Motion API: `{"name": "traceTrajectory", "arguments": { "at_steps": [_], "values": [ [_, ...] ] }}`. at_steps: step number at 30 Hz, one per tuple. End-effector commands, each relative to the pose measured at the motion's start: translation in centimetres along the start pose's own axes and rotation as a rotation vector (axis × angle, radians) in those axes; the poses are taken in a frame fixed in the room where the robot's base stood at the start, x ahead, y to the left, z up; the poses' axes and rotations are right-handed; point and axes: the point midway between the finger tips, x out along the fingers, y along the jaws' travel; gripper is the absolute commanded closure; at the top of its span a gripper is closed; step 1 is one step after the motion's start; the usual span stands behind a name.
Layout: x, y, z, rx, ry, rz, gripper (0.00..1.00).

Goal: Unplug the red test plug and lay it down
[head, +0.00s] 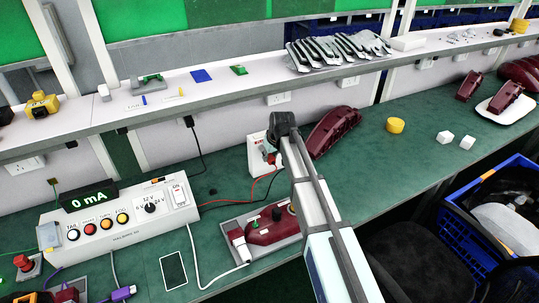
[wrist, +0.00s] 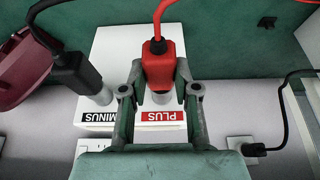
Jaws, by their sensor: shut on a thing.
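The red test plug (wrist: 160,62) stands at the PLUS side of the white socket box (wrist: 115,50), its red cable running up out of the wrist view. My gripper (wrist: 160,75) is shut on the plug, one finger on each side of its red body. A grey round piece shows just under the red body; I cannot tell how deep the plug sits. The black plug (wrist: 68,72) is at the MINUS side, beside my left finger. In the head view the box (head: 257,148) is against the back wall, and my arm partly hides it.
A test unit (head: 120,222) reading 0 mA stands at left. A dark red lamp (head: 270,228) lies in a grey tray in front of the box. Another dark red lamp (head: 333,130) is right of the box. Green bench is free further right, before the white cubes (head: 445,137).

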Motion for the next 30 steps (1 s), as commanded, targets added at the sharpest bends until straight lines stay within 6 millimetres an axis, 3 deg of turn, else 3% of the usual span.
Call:
{"name": "traceTrajectory", "arguments": {
  "at_steps": [30],
  "values": [
    [-0.9, 0.0, 2.1, 0.000, -0.001, 0.000, 1.00]
  ]
}}
